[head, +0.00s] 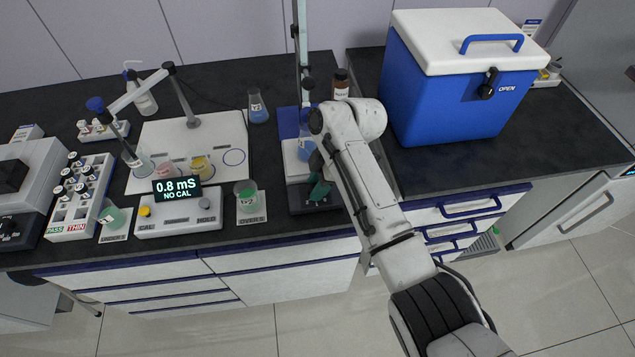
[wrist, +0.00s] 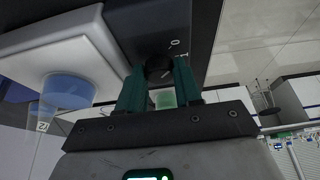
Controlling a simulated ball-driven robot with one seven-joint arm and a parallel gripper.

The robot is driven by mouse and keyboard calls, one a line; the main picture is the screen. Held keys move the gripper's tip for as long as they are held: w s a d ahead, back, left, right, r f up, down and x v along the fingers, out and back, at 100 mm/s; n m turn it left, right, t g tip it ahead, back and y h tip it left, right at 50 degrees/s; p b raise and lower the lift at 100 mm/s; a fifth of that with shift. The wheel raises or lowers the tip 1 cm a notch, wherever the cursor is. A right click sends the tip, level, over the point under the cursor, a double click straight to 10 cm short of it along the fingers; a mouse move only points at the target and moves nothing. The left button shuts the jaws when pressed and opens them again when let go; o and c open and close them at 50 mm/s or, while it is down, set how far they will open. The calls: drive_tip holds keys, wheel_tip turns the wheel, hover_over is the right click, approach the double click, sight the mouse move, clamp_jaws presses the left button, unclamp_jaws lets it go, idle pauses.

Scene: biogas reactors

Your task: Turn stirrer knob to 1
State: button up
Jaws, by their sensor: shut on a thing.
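The stirrer (head: 300,200) has a white top plate and a dark front, and stands at the bench's front edge in the head view. Its black knob (wrist: 158,68) shows in the wrist view between the two teal fingers of my gripper (wrist: 159,78). My gripper is shut on the knob. Small white marks, one like a 0, are on the dark panel beside the knob. The knob's exact pointing is too small to tell. In the head view my gripper (head: 319,188) is at the stirrer's front and the knob is hidden. A flask with blue liquid (wrist: 68,92) stands on the plate.
A blue cooler box (head: 450,95) with a white lid stands right of my arm. A brown bottle (head: 341,84) is behind it. Left of the stirrer are a green beaker (head: 246,196), a meter (head: 178,205) reading 0.8 mS, and a vial rack (head: 82,200).

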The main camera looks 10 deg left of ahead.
drive_tip(key=shift+c, duration=0.4)
drive_tip(key=shift+m+p, duration=0.35)
drive_tip(key=shift+m, duration=0.05)
drive_tip(key=m+p, duration=0.1)
drive_tip(key=m+t+p, duration=0.1)
drive_tip(key=shift+s+r+m, duration=0.15)
drive_tip(key=shift+m, duration=0.25)
drive_tip(key=m+t+p, duration=0.2)
drive_tip(key=m, duration=0.2)
drive_tip(key=shift+m, duration=0.4)
drive_tip(key=shift+m+p, duration=0.3)
drive_tip(key=o, duration=0.8)
drive_tip(key=shift+c, duration=0.2)
drive_tip(key=shift+s, duration=0.1)
